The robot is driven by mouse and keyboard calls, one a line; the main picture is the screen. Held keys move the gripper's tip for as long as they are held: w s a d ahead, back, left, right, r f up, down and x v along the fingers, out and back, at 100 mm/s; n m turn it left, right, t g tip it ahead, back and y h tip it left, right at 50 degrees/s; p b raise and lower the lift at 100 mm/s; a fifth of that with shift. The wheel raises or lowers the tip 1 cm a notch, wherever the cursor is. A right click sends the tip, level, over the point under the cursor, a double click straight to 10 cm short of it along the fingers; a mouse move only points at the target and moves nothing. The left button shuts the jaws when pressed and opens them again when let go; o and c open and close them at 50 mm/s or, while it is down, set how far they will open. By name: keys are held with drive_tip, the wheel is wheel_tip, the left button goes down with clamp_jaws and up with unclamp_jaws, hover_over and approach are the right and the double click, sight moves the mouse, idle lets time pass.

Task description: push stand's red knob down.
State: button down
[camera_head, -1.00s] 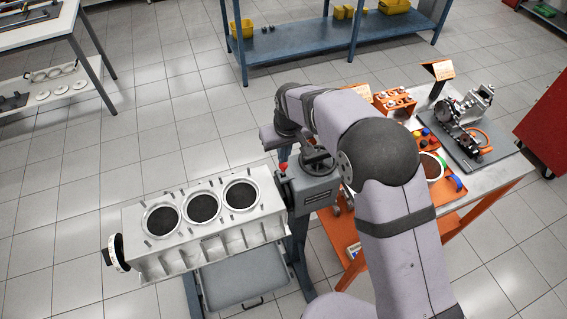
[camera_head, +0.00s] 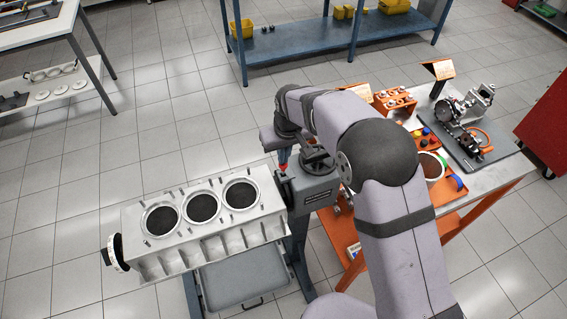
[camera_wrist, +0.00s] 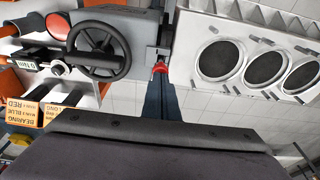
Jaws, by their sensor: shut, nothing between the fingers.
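The engine stand's grey head (camera_head: 312,187) carries a small red knob (camera_head: 283,167) on its side beside the engine block (camera_head: 205,225). My gripper (camera_head: 284,161) is shut and empty, fingers pointing down, with its tips right over the knob. In the wrist view the red knob (camera_wrist: 160,67) shows just past the tips of the shut fingers (camera_wrist: 160,80). The tips look to be at the knob, but I cannot tell whether they touch it. The fingers hide part of the knob.
A dark handwheel (camera_wrist: 97,51) sits on the stand head close to the knob. The engine block with its three bores (camera_wrist: 219,60) lies on the other side. An orange-framed cart (camera_head: 480,190) with parts stands to the right.

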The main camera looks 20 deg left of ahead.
drive_tip(key=shift+f+b, duration=0.3)
drive_tip(key=shift+f, duration=0.3)
drive_tip(key=shift+r, duration=0.2)
drive_tip(key=shift+r+p, duration=2.6)
drive_tip(key=shift+r, duration=0.8)
